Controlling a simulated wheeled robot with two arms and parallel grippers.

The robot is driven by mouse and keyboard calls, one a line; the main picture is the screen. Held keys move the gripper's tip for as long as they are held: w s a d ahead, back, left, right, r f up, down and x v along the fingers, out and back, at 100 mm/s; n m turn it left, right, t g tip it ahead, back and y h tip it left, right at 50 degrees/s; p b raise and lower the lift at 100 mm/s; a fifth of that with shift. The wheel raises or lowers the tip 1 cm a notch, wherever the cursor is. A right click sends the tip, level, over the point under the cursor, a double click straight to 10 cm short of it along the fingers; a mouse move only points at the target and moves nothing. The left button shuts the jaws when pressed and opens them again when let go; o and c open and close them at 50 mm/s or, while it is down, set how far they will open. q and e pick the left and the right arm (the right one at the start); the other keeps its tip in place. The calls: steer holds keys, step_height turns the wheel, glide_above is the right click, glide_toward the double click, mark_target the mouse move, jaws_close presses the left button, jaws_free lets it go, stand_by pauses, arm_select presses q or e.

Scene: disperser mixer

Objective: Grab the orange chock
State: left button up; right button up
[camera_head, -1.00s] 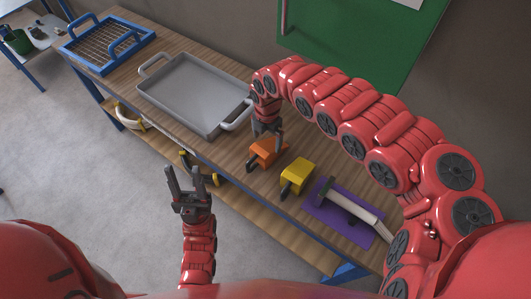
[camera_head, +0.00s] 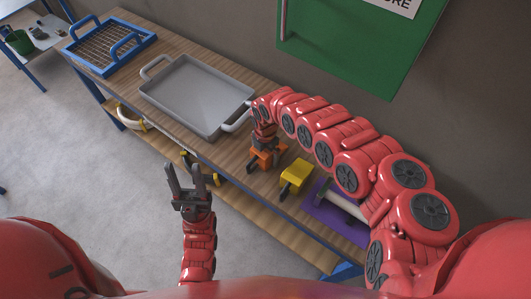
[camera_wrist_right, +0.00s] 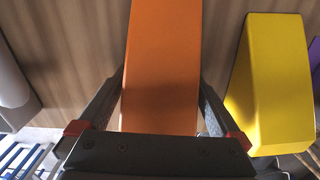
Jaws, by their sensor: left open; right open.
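The orange chock (camera_head: 264,158) lies on the wooden workbench, partly hidden under my right gripper (camera_head: 263,144). In the right wrist view the orange chock (camera_wrist_right: 163,60) lies between the two spread fingers of my right gripper (camera_wrist_right: 160,115), one finger along each side. Whether the fingers touch it I cannot tell. My left gripper (camera_head: 186,182) is open and empty, pointing up in front of the bench, away from the chock.
A yellow chock (camera_head: 296,173) sits right of the orange one, close to the right finger in the wrist view. A hammer lies on a purple mat (camera_head: 325,219). A grey tray (camera_head: 197,95) and a blue wire basket (camera_head: 108,45) stand further left.

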jaws_close()
stand_by(0.3)
steer(key=shift+r, duration=0.1)
